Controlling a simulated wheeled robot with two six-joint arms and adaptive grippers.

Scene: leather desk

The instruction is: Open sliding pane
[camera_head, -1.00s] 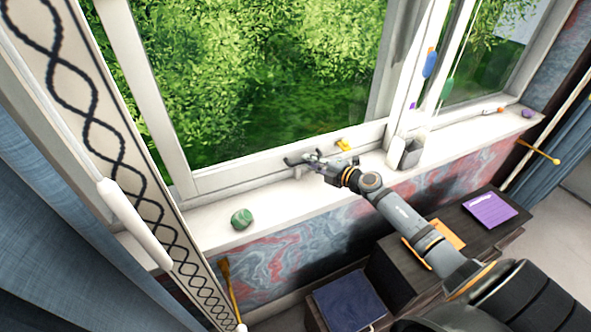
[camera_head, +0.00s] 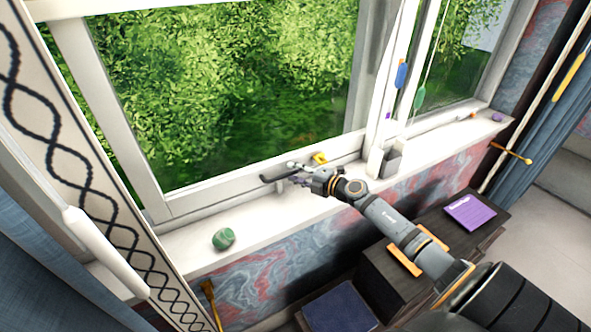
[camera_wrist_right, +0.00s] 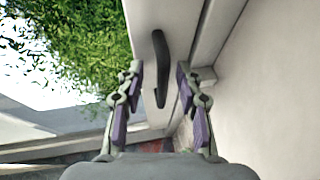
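The window's sliding pane (camera_head: 253,178) has a white frame around clear glass, with green foliage outside. Its dark curved handle (camera_head: 280,172) sits on the lower frame; in the right wrist view the handle (camera_wrist_right: 160,68) stands out from the white frame. My right gripper (camera_head: 298,180) is at the handle, above the sill. In the right wrist view my gripper (camera_wrist_right: 159,80) is open, and the handle shows between its two purple-padded fingers with gaps on both sides. Whether the fingers reach around its depth I cannot tell. My left gripper is not in view.
The white sill (camera_head: 265,218) holds a green stone (camera_head: 223,239), a yellow item (camera_head: 320,158) behind my gripper and a small grey box (camera_head: 390,163) to the right. A dark cabinet (camera_head: 380,275) stands below, with a purple booklet (camera_head: 470,212) on it.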

